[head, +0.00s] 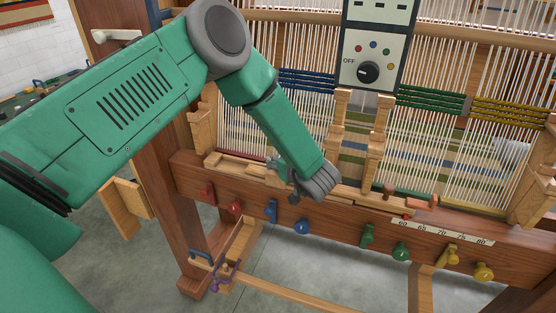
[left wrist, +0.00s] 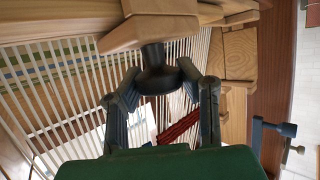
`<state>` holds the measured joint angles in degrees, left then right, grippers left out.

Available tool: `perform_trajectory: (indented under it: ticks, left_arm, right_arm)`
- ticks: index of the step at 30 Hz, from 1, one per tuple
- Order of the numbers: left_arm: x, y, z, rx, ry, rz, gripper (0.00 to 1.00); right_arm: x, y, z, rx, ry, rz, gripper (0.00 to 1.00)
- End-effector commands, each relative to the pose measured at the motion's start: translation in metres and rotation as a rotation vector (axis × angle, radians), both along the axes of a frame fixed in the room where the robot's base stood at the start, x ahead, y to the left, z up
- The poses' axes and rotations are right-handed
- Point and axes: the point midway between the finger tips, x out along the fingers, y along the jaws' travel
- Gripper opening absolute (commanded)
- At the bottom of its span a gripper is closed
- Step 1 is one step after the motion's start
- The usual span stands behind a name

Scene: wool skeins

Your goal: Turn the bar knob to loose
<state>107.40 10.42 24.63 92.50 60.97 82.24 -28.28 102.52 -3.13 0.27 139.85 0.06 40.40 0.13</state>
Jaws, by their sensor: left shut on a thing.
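My left gripper (head: 284,182) reaches down to the loom's front beam in the head view, under the green arm. In the left wrist view its two fingers (left wrist: 157,82) close from both sides on a dark round knob (left wrist: 155,60). The knob sits against a pale wooden piece (left wrist: 150,32). In the head view the gripper and arm mostly hide this knob, and no loose marking on it can be read. My right gripper is in neither view.
A control panel (head: 372,48) with a black dial (head: 369,72) marked OFF hangs above. Several coloured pegs, including red (head: 235,208) and blue (head: 302,227), line the beam's front. A number scale (head: 440,232) is at right. Wooden posts (head: 341,118) stand close beside the arm.

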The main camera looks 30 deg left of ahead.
Motion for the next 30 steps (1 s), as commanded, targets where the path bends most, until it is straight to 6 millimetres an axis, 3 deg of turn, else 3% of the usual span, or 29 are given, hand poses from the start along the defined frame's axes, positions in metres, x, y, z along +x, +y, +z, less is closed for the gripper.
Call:
perform_trajectory:
  ticks: [6,7,9,20,30]
  left_arm:
    - [0.003,-0.002,0.005,0.003,-0.01,-0.004,0.01]
    - [0.003,-0.002,0.005,0.003,-0.01,-0.004,0.37]
    - [0.003,-0.002,0.004,0.002,-0.008,-0.004,0.54]
    - [0.0,-0.003,0.001,-0.001,-0.001,-0.004,0.54]
    - [-0.028,-0.053,0.025,0.0,-0.002,-0.008,0.54]
  right_arm:
    - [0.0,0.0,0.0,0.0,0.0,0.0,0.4]
    - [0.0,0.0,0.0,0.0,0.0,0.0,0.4]
    - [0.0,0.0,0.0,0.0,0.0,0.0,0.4]
    - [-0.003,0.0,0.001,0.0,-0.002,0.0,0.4]
    - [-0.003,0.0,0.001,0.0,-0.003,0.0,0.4]
